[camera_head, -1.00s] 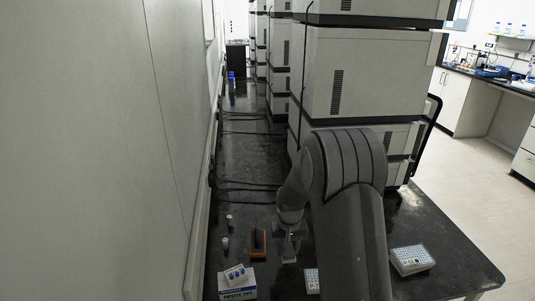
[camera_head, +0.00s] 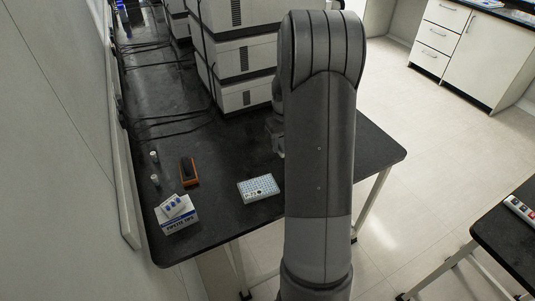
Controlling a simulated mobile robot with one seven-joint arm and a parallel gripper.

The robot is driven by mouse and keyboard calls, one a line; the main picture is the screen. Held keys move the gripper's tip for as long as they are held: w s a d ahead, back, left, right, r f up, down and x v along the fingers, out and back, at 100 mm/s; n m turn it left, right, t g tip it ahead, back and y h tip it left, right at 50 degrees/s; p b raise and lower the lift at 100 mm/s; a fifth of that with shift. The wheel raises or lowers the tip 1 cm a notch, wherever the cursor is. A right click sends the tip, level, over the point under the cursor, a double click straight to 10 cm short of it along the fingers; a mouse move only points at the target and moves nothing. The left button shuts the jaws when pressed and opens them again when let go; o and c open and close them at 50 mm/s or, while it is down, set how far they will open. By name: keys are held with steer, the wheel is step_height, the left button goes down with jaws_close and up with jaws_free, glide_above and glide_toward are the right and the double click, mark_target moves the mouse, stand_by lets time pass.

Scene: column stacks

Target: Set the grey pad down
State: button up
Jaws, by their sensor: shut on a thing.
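My gripper (camera_head: 277,141) shows at the left edge of my large grey arm, over the black bench near the foot of the white instrument stack. It is partly hidden behind the arm, and the fingers are small and dim. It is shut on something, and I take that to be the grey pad. The pad itself cannot be made out, and I cannot tell whether it touches the bench.
The black bench (camera_head: 222,160) holds a white tube rack (camera_head: 258,188), an orange block with a dark top (camera_head: 189,170), a blue-and-white box (camera_head: 177,216) and two small white vials (camera_head: 155,180). Stacked white instruments (camera_head: 245,60) stand behind. Cables lie at the left.

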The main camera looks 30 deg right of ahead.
glide_above(252, 165)
step_height(252, 165, down, 7)
steer(key=shift+d+r, duration=0.1)
steer(key=shift+d, duration=0.05)
steer(key=shift+f, duration=2.05)
steer(key=o, duration=1)
steer(key=shift+f, duration=0.15)
steer(key=shift+c, duration=0.2)
